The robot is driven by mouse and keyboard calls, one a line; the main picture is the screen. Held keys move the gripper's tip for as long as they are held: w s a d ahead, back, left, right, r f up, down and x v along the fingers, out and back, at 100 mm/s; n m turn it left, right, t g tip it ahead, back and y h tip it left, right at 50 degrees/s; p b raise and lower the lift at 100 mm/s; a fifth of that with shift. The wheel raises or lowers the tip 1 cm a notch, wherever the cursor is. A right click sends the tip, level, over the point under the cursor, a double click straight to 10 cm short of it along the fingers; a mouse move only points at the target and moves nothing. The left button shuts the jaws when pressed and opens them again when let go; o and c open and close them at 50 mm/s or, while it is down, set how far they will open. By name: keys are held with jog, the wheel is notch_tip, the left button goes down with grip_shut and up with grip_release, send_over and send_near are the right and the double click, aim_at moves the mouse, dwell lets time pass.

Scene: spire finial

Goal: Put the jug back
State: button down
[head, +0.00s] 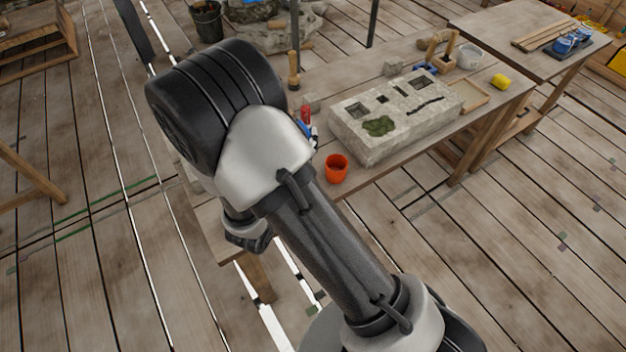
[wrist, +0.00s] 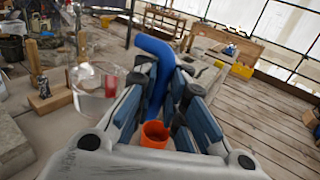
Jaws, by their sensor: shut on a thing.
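My gripper (wrist: 166,112) is closed around a curved blue handle (wrist: 158,62) in the wrist view. A clear, see-through body (wrist: 88,76) shows just left of the fingers and looks like the jug that this handle belongs to. Its lower edge and any contents are hard to make out. An orange cup (wrist: 155,134) shows below, between the fingers. In the head view the orange cup (head: 336,170) stands on the bench near its front edge.
A pale stone block (head: 362,147) with square recesses and moss lies on the workbench (head: 400,176). Another table (head: 480,22) is at top right.

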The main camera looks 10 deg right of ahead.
notch_tip(320, 180, down, 20)
jog(key=b, duration=0.6)
jog(key=shift+a+r, duration=0.1)
jog(key=shift+r, duration=0.15)
jog(key=shift+f, duration=0.2)
jog(key=c, duration=1.6)
grip_release()
jog(key=shift+c, duration=0.2)
